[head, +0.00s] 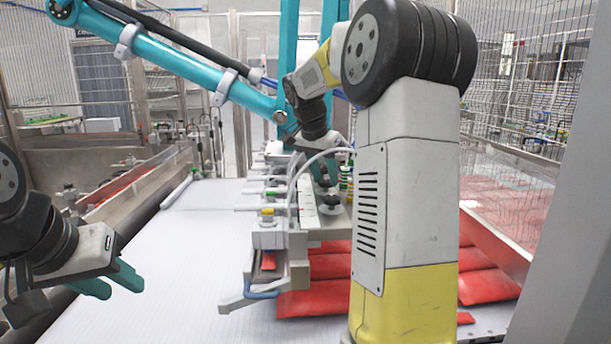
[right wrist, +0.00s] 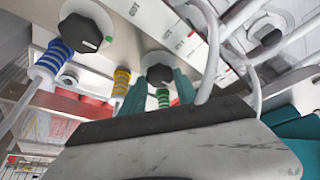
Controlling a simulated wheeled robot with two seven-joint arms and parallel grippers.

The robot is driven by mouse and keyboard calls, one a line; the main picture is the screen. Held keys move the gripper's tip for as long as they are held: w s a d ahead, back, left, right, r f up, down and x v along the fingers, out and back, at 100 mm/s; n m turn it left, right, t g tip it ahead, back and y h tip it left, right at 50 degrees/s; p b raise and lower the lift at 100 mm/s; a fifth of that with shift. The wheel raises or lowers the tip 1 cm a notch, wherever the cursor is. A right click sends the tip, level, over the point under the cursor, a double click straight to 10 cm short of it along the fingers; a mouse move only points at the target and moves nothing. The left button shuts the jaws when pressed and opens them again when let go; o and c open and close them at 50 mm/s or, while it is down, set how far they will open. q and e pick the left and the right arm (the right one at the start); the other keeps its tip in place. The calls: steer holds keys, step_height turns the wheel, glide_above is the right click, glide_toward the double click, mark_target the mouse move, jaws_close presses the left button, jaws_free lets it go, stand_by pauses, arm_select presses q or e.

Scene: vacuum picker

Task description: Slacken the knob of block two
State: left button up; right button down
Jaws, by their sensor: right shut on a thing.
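My right gripper (right wrist: 160,82) is shut on a dark round knob (right wrist: 160,70), its teal fingers on either side. The knob's white pointer mark faces low right, near a small green mark on the panel. A second dark knob (right wrist: 88,32) stands free to its left, also with a white pointer. In the head view my right gripper (head: 325,172) reaches down at the row of valve blocks, and its fingertips are partly hidden. A dark knob (head: 332,202) shows just in front of it. Block numbers are not clearly readable. My left gripper (head: 112,282) is open and empty at the left.
The picker's teal arm (head: 190,68) crosses above the blocks. Red packs (head: 315,300) lie under the picker. The white belt (head: 180,250) is clear.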

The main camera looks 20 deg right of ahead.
steer(key=shift+n, duration=0.3)
steer(key=n+y, duration=0.1)
steer(key=n, duration=0.1)
steer(key=n+t, duration=0.1)
steer(key=n, duration=0.2)
steer(key=shift+s+d+y, duration=0.15)
steer(key=shift+d+y, duration=0.05)
steer(key=shift+y, duration=0.2)
steer(key=n+y, duration=0.1)
steer(key=n, duration=0.3)
steer(key=n+y, duration=0.1)
steer(key=n, duration=0.1)
steer(key=shift+d+n+t+y, duration=0.25)
steer(key=shift+n+t+y, duration=0.05)
steer(key=shift+n+t, duration=0.1)
steer(key=n+y, duration=0.1)
steer(key=n, duration=0.1)
steer(key=n+y, duration=0.1)
steer(key=n, duration=0.2)
steer(key=shift+d+g, duration=0.2)
steer(key=shift+g, duration=0.2)
steer(key=n, duration=0.2)
steer(key=n+g, duration=0.1)
steer(key=n, duration=0.1)
steer(key=n+g+y, duration=0.1)
steer(key=n, duration=0.1)
steer(key=shift+w+d, duration=0.1)
steer(key=shift+w, duration=0.15)
steer(key=shift+n, duration=0.4)
